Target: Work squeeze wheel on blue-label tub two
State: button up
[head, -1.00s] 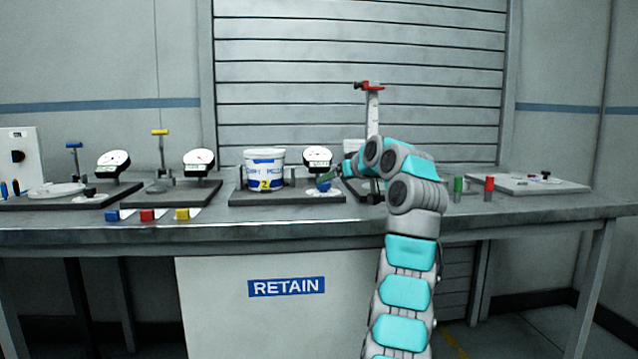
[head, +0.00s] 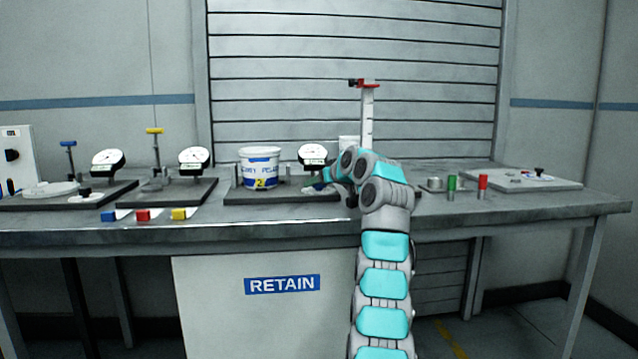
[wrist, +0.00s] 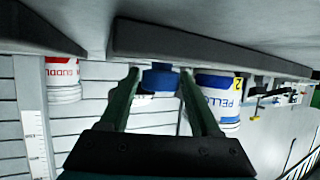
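The blue-label tub (head: 260,168) with a yellow "2" tag stands upright on a dark base plate (head: 290,196) left of my arm. In the wrist view, which is upside down, this tub (wrist: 218,100) is right of my fingers. A blue wheel (wrist: 161,78) shows between my gripper's two green fingers (wrist: 159,76). The fingers stand apart, one on each side, with narrow gaps to the wheel; I cannot tell how deep it sits between them. In the head view my gripper (head: 320,185) is low beside the tub's plate, and my arm largely hides the wheel.
A dial gauge (head: 312,155) stands behind the gripper. A red-topped post (head: 368,115) rises behind my arm. A red-label tub (wrist: 63,78) shows in the wrist view. Coloured blocks (head: 143,215) line the front edge.

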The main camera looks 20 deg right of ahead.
grip_shut()
jog(key=shift+a+m+h+b, duration=0.1)
jog(key=shift+m+h+b, duration=0.2)
jog(key=shift+b, duration=0.25)
jog(key=shift+a+f+m+h+b, duration=0.1)
jog(key=shift+m+h+b, duration=0.45)
jog(key=shift+b, duration=0.2)
jog(key=m+h+b, duration=0.1)
jog(key=m+h, duration=0.1)
jog(key=h, duration=0.1)
jog(key=m+g+h+p, duration=0.1)
jog(key=m+h, duration=0.1)
jog(key=m+g+h, duration=0.1)
jog(key=m+h, duration=0.1)
jog(key=shift+r+p, duration=0.4)
jog(key=shift+m+g+h+p, duration=0.4)
jog(key=shift+m+h+p, duration=0.25)
jog(key=shift+p, duration=0.05)
jog(key=shift+f, duration=0.2)
jog(key=shift+o, duration=1.7)
grip_release()
